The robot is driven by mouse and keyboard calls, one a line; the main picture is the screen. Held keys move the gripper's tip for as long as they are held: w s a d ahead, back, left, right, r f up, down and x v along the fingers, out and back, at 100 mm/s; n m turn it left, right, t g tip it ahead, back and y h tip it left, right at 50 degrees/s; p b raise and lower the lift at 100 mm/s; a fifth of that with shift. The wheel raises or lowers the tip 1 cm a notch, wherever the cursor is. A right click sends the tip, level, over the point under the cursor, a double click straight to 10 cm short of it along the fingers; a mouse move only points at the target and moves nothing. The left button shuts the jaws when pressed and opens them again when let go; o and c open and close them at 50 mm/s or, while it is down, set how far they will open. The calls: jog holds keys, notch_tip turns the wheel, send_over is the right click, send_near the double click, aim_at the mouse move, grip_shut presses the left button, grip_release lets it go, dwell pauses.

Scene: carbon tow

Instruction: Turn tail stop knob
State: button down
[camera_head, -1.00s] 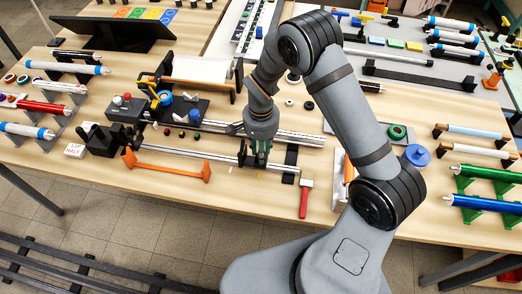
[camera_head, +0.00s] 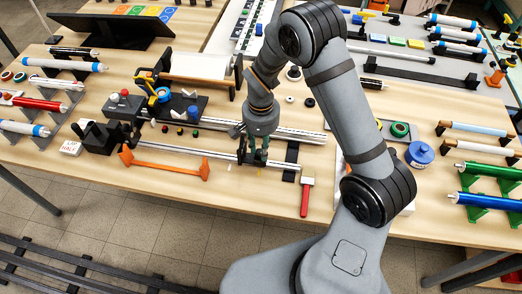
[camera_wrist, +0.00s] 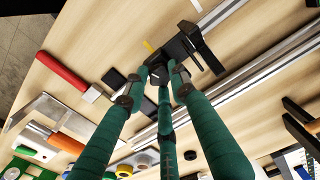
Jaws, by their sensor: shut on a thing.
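The tail stop (camera_wrist: 192,48) is a black block on the bright metal rails at the front of the bench. Its small dark knob (camera_wrist: 158,74) shows between my green fingertips in the wrist view. My gripper (camera_wrist: 158,85) is shut on the knob, with fingers on more than one side of it. In the head view my gripper (camera_head: 252,160) points down at the right part of the front rail, and its fingers hide most of the tail stop and the knob. The knob's turn angle cannot be told.
A red-handled brush (camera_head: 306,197) lies right of my gripper, near the bench's front edge. An orange bar stand (camera_head: 165,167) and a black headstock-like block (camera_head: 100,138) are to the left. Metal rails (camera_head: 215,151) run beside the gripper. Bare wood lies in front.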

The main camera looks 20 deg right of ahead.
jog(key=n+b, duration=0.2)
jog(key=n, duration=0.3)
jog(key=shift+f+n+b, duration=0.1)
jog(key=shift+n+b, duration=0.2)
jog(key=shift+b, duration=0.05)
jog(key=shift+n+b, duration=0.6)
jog(key=shift+n, duration=1.7)
jog(key=c, duration=1.7)
grip_release()
jog(key=shift+s, duration=0.1)
notch_tip(320, 180, up, 12)
jog(key=shift+r, duration=0.1)
